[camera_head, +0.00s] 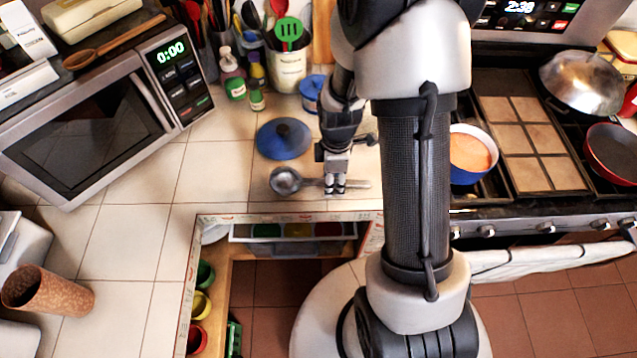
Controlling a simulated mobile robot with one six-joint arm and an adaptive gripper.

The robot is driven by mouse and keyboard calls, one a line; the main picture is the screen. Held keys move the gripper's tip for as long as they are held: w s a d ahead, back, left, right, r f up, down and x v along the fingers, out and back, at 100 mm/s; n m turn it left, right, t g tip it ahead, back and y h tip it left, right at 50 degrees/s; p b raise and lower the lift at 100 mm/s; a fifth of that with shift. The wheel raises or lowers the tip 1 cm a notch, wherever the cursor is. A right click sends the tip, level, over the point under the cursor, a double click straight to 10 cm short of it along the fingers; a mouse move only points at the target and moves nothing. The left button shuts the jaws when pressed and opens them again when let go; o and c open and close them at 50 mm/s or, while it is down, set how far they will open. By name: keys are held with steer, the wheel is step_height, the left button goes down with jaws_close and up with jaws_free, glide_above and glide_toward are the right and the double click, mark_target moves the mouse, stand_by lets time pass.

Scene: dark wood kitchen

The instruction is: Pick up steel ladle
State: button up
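The steel ladle (286,181) lies on the tiled counter near its front edge, with its round bowl at the left and its handle running right. My gripper (335,188) points down over the ladle's handle, just right of the bowl. The fingertips overlap the handle in this view and hide part of it. I cannot tell whether the fingers touch the handle or whether they are open or shut.
A blue lid (283,139) lies just behind the ladle. A microwave (110,110) stands at the left and utensil jars (287,70) at the back. A blue pot (470,152) sits on the stove at the right. Below the counter edge is an open drawer (262,232).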

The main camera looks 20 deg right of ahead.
steer(key=shift+c, duration=0.2)
jaws_close()
steer(key=shift+r, duration=0.2)
step_height(320, 180, up, 20)
steer(key=p, duration=0.5)
steer(key=shift+p, duration=0.4)
